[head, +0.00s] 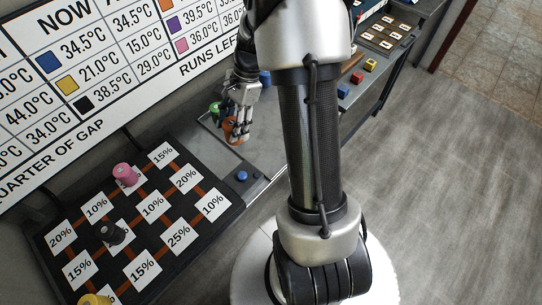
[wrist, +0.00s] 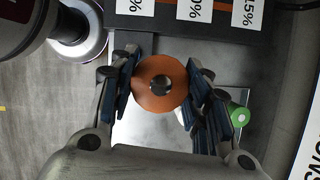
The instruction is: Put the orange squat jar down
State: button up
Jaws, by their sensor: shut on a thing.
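The orange squat jar (wrist: 145,92) is between the two fingers of my gripper (wrist: 162,92) in the wrist view, seen from above with a dark round knob in its middle. My gripper is shut on it, one finger on each side. In the head view the orange jar (head: 229,132) shows partly behind my gripper (head: 238,130), over or on the grey metal surface (head: 262,150). I cannot tell whether its base touches the surface.
A green jar (wrist: 238,115) stands close beside my right finger; it also shows in the head view (head: 214,112). A black board (head: 185,223) with percent labels holds pink (head: 125,175), black (head: 110,234) and yellow (head: 95,300) jars.

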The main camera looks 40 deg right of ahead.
jog(key=s+d+r+m+t+h, duration=0.2)
jog(key=s+d+m+t, duration=0.2)
jog(key=d+m, duration=0.7)
jog(key=shift+m+h, duration=0.3)
jog(key=shift+m, duration=0.1)
jog(key=f+b, duration=0.3)
jog(key=f, duration=0.3)
jog(key=f+b, duration=0.3)
jog(key=f, duration=0.4)
jog(key=f+b, duration=0.3)
jog(key=f, duration=0.3)
jog(key=shift+w+a+f, duration=0.2)
jog(key=shift+a, duration=0.2)
jog(key=shift+f+b, duration=0.25)
jog(key=shift+b, duration=0.05)
jog(key=o, duration=1.2)
jog(key=shift+c, duration=0.2)
jog(key=shift+r, duration=0.15)
